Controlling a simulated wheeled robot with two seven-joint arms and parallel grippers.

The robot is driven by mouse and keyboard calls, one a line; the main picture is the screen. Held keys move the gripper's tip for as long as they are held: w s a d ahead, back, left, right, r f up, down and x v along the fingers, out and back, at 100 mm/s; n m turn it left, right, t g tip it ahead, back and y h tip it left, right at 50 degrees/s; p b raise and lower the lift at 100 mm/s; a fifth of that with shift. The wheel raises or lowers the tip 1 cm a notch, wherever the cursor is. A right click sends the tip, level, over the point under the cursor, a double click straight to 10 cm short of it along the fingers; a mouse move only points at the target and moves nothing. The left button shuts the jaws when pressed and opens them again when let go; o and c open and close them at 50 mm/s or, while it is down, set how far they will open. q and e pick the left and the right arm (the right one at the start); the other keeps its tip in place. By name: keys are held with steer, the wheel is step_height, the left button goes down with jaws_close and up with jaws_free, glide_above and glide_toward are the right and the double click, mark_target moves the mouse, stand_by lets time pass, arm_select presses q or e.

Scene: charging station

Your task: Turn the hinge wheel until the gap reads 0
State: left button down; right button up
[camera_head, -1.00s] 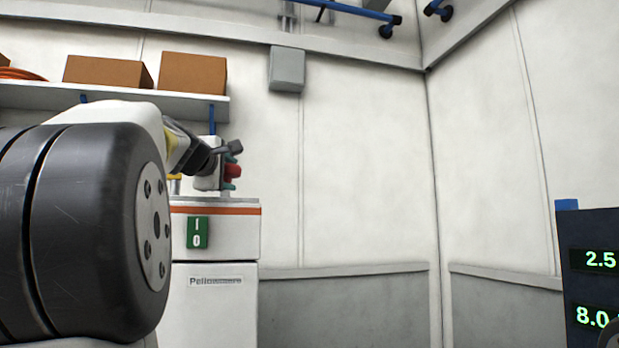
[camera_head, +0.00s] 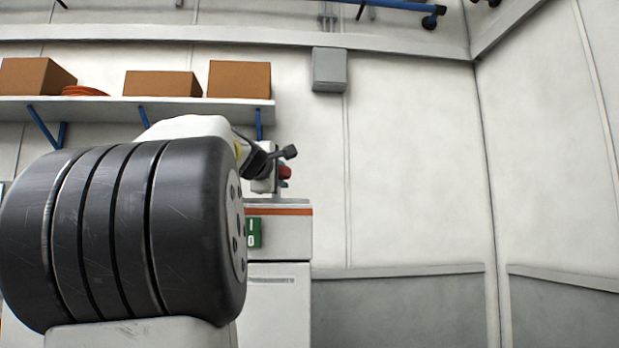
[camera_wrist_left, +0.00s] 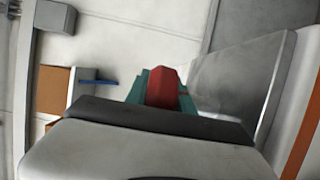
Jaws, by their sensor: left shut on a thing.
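My left arm comes in from the left in the head view, and its large dark joint hides much of the arm behind it. My left gripper (camera_head: 286,175) is small and far off, above the white cabinet. It is shut on a red object (camera_head: 286,171). In the left wrist view the teal fingertips of the left gripper (camera_wrist_left: 162,92) stand on both sides of the red object (camera_wrist_left: 162,87). What the red object is, I cannot tell. No hinge wheel and no gap readout show in the present views. My right gripper is not in view.
A white cabinet (camera_head: 279,303) with an orange stripe and a green sign (camera_head: 254,233) stands beneath the left gripper. A wall shelf (camera_head: 185,109) holds brown boxes (camera_head: 239,79). A grey wall box (camera_head: 329,70) hangs right of it. The floor is not visible.

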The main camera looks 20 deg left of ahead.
mark_target(280, 170)
arm_select(q)
steer(key=shift+y, duration=0.3)
steer(key=shift+s+a+n+g+y, duration=0.1)
steer(key=shift+a+n+g+y, duration=0.15)
steer(key=shift+n+y, duration=0.35)
steer(key=shift+s+a+n+g+y, duration=0.1)
steer(key=shift+n+g+y, duration=0.3)
steer(key=shift+y, duration=0.35)
steer(key=shift+a+n+g+y, duration=0.15)
steer(key=shift+a+n+y, duration=0.05)
steer(key=shift+n+y, duration=0.45)
steer(key=shift+s+a+f+n+g+y, duration=0.1)
steer(key=shift+a+n+g+y, duration=0.1)
steer(key=shift+n+g+y, duration=1.15)
steer(key=shift+y, duration=0.65)
steer(key=c, duration=1.1)
jaws_free()
steer(key=shift+s, duration=0.1)
steer(key=shift+s+d, duration=0.15)
steer(key=shift+d, duration=0.15)
steer(key=v, duration=0.7)
steer(key=shift+s, duration=0.1)
